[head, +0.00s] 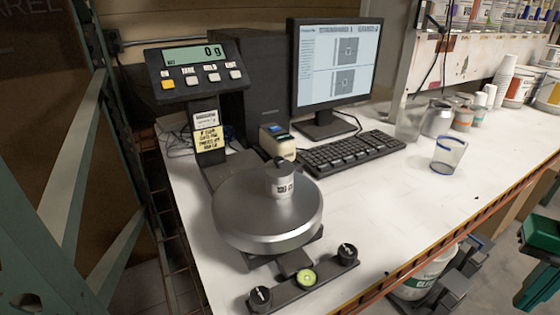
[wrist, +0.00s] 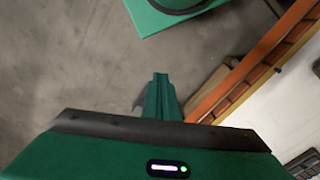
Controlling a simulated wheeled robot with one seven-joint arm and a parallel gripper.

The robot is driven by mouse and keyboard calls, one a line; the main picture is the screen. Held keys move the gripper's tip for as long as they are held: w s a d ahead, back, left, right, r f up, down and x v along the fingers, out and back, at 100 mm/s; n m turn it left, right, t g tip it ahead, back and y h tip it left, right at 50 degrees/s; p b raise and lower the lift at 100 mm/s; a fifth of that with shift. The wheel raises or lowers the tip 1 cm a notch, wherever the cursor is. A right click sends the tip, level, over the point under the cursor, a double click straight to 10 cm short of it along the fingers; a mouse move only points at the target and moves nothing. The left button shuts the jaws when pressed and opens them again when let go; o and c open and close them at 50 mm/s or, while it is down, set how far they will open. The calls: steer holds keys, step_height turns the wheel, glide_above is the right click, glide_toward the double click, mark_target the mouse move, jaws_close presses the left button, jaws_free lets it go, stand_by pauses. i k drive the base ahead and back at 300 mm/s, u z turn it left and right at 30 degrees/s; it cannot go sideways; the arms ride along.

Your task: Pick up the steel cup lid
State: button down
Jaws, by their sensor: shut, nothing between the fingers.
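The scale display (head: 195,54) reads 0 g. A keyboard (head: 352,152) and monitor (head: 335,68) stand behind the pan. A clear blue-rimmed cup (head: 448,156) stands at the right. The white tabletop's front right is mostly clear. An orange beam (head: 440,235) runs along the front edge.

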mark_target(279, 168)
steer(key=z, duration=0.75)
steer(key=k, duration=0.6)
steer(key=u, duration=0.15)
